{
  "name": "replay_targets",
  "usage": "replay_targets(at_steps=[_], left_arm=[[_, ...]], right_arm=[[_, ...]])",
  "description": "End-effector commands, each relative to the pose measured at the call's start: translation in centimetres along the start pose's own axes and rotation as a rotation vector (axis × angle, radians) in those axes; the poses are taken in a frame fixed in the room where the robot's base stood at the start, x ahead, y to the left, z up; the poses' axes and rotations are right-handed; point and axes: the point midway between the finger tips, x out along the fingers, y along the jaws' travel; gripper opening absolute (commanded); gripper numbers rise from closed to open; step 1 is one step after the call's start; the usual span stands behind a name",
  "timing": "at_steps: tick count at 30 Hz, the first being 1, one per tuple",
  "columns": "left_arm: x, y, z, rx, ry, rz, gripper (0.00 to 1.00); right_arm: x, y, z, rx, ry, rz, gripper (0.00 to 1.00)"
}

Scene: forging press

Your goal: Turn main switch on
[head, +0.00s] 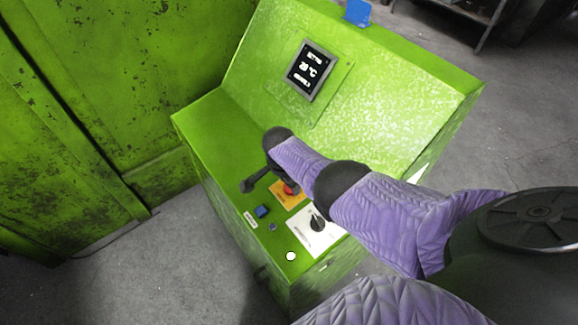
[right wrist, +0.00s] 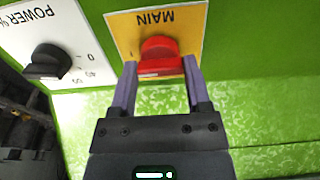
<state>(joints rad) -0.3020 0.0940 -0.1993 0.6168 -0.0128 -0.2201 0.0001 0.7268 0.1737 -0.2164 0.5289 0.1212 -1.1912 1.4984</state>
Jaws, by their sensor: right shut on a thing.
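The main switch is a red knob on a yellow plate marked MAIN (right wrist: 128,32). In the right wrist view the red knob (right wrist: 158,50) sits between the fingers of my right gripper (right wrist: 160,78), which is shut on it. In the head view the yellow plate (head: 281,199) and part of the red knob (head: 290,188) show on the green console, partly covered by my right arm. My right gripper is mostly hidden there behind the arm. My left gripper is not in view.
A white plate with a black POWER knob (head: 318,223) is beside the switch. A blue button (head: 262,211) and a white round spot (head: 291,256) are on the green console (head: 215,125). A display (head: 310,70) is on its sloped face. Green metal panels (head: 90,80) stand left.

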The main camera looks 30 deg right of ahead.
Motion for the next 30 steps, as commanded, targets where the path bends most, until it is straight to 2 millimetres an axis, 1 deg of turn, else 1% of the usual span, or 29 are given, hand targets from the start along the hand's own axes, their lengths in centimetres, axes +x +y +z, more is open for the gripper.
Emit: replay_targets(at_steps=[17, 18, 22, 30], left_arm=[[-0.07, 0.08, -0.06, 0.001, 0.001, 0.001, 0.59], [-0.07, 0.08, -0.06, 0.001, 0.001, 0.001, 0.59], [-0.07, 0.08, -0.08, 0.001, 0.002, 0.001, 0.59], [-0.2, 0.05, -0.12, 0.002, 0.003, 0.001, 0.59]], right_arm=[[-0.16, -0.16, -0.21, 0.027, 0.004, -0.005, 0.03], [-0.16, -0.16, -0.2, 0.027, 0.004, -0.005, 0.7], [-0.12, -0.12, -0.15, 0.026, 0.003, -0.004, 0.97], [-0.23, -0.06, -0.09, 0.025, 0.002, -0.002, 0.97]])
